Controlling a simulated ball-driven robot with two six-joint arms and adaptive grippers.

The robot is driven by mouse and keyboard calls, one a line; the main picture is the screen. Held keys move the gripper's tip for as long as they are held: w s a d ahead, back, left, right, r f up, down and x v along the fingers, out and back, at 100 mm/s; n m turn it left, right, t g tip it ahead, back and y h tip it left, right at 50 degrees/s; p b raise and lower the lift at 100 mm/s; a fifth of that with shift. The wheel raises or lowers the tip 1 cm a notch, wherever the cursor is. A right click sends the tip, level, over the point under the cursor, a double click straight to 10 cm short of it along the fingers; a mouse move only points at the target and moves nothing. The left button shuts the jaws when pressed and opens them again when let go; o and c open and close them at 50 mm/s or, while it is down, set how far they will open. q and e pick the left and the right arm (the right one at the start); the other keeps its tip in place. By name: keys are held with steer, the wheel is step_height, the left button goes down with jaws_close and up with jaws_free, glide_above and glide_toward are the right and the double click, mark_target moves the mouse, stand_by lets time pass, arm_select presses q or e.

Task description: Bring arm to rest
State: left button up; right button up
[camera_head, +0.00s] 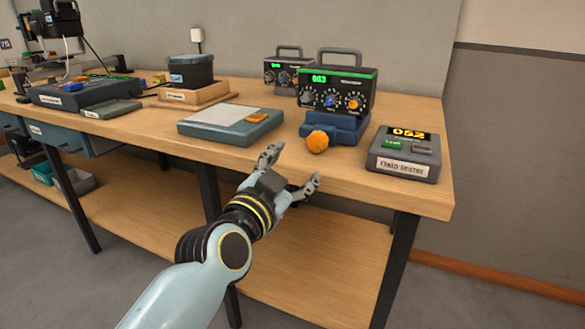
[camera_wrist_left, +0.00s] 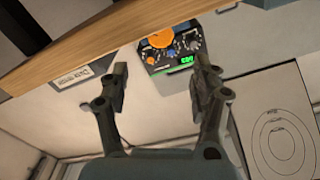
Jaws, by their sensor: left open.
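My left gripper (camera_head: 294,172) is open and empty at the front edge of the wooden workbench (camera_head: 300,174). Its two fingers also show apart in the left wrist view (camera_wrist_left: 162,75). An orange knob (camera_head: 318,142) sits just beyond the fingers, on the front of a blue base, and appears apart from them. It also shows between the fingertips in the left wrist view (camera_wrist_left: 161,39). My right gripper is not in either view.
A green-trimmed device (camera_head: 337,88) reading 063 stands behind the knob. A grey box (camera_head: 405,153) with an orange display reading 052 is at the right. A flat grey-blue unit (camera_head: 230,124) lies left of the gripper. Further equipment fills the bench's left end.

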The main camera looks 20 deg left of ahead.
arm_select(q)
steer(key=s+a+f+g, duration=0.1)
steer(key=s+f+g, duration=0.2)
steer(key=s+f, duration=0.65)
steer(key=s+a+f+g, duration=0.2)
steer(key=s+f+g, duration=0.15)
steer(key=f, duration=1.15)
steer(key=s+a+f+g, duration=0.1)
steer(key=s+f+g, duration=0.2)
steer(key=s+f, duration=0.65)
steer(key=s+a+f+n+g, duration=0.1)
steer(key=s+a+f+g, duration=0.1)
steer(key=s+f, duration=0.4)
steer(key=s+a+f+n+g+y, duration=0.1)
steer(key=s+f, duration=0.5)
steer(key=s, duration=0.8)
steer(key=s+a+f+n+g, duration=0.3)
steer(key=s+a+f+g, duration=0.1)
steer(key=s, duration=0.6)
step_height(320, 180, down, 2)
steer(key=shift+s+a+f+g, duration=0.1)
steer(key=shift+s+a+g, duration=0.1)
steer(key=shift+g, duration=0.25)
